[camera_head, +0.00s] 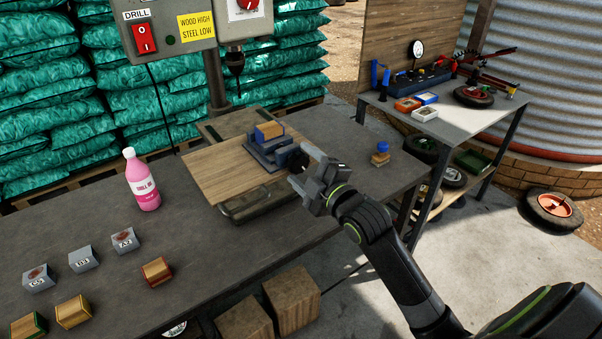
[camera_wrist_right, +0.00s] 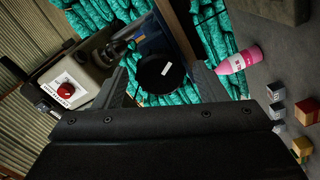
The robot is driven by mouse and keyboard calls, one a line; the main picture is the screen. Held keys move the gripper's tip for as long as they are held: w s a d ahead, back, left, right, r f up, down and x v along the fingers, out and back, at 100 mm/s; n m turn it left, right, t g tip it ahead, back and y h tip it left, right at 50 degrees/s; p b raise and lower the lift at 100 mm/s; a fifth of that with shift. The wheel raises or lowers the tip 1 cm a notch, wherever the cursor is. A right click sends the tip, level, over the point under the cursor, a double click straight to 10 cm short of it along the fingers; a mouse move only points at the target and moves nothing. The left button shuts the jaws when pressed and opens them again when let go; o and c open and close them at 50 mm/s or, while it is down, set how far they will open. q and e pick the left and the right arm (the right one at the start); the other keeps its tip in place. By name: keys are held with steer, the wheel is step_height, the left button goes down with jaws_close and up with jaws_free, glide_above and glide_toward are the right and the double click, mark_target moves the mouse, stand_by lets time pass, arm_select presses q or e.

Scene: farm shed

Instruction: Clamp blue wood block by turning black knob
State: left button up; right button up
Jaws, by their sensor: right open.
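The blue wood block (camera_head: 269,131), with a tan wood top and blue sides, sits in the grey vise (camera_head: 262,154) on the drill press's wooden board. My right gripper (camera_head: 312,163) is at the vise's near right end, with its fingers pointing at it. In the right wrist view the round black knob (camera_wrist_right: 160,77), with a white mark, lies ahead between the two spread fingers of my right gripper (camera_wrist_right: 162,85). The fingers are open; I cannot tell whether they touch the knob. In the head view the gripper hides the knob. My left gripper is not in view.
The drill press head (camera_head: 165,30) hangs above the vise. A pink bottle (camera_head: 142,180) stands left of the board. Several grey and wooden blocks lie at the front left of the workbench (camera_head: 215,255). A small blue-topped wooden piece (camera_head: 380,158) stands at its right end.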

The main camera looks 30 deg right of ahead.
steer(key=n+b, duration=0.2)
steer(key=n, duration=0.1)
steer(key=shift+f+n, duration=0.15)
steer(key=shift+n, duration=0.85)
